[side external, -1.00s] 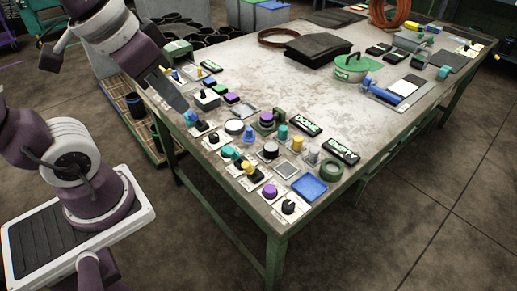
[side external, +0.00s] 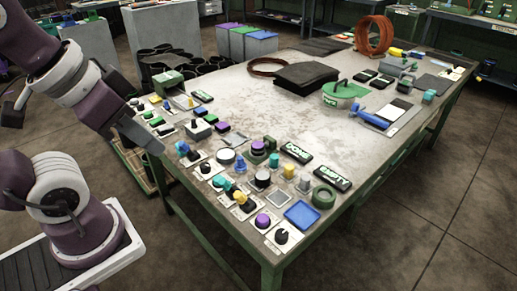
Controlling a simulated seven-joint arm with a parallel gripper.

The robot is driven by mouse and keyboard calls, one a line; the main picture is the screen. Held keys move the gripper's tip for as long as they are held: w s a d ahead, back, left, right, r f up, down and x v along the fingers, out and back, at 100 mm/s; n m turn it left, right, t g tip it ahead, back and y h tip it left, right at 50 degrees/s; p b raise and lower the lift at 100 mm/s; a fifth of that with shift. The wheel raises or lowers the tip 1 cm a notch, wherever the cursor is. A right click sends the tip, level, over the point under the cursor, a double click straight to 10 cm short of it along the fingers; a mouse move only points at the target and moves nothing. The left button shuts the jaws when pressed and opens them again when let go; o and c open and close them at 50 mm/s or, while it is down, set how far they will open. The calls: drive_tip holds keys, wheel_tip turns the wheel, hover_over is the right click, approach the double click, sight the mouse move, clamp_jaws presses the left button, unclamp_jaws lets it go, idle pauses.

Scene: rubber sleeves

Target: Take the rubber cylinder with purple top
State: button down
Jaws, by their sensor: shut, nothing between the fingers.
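Two pieces with round purple tops show in the side view. One purple-topped cylinder (side external: 262,220) stands on a pale plate near the table's front corner. Another purple-topped piece (side external: 258,146) stands farther back beside a green part. I cannot tell which of them is the rubber cylinder. My gripper (side external: 158,149) is shut and empty at the table's left edge, pointing down and right. It is well left of both purple tops, close to a blue-topped piece (side external: 182,148). Its fingers are small and dark here.
Several small pieces on plates crowd the table's near-left side. A blue tray (side external: 302,214), a green ring (side external: 324,197) and two dark label blocks, one reading EMPTY (side external: 332,178), lie right of them. The table's middle (side external: 235,90) is mostly bare. A green lidded container (side external: 344,94) stands farther back.

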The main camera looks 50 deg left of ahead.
drive_tip(key=c, duration=1)
unclamp_jaws()
drive_tip(key=n+g+y, duration=0.1)
drive_tip(key=n+g, duration=0.5)
drive_tip(key=n, duration=1.2)
hover_over(258, 144)
drive_tip(key=d, duration=0.1)
wheel_tip(258, 144, down, 24)
drive_tip(key=shift+d+r, duration=0.1)
drive_tip(key=shift+r, duration=0.05)
drive_tip(key=f, duration=0.4)
drive_tip(key=a+f, duration=0.1)
drive_tip(key=f, duration=0.1)
drive_tip(key=shift+s+f, duration=0.1)
drive_tip(key=shift+f, duration=0.2)
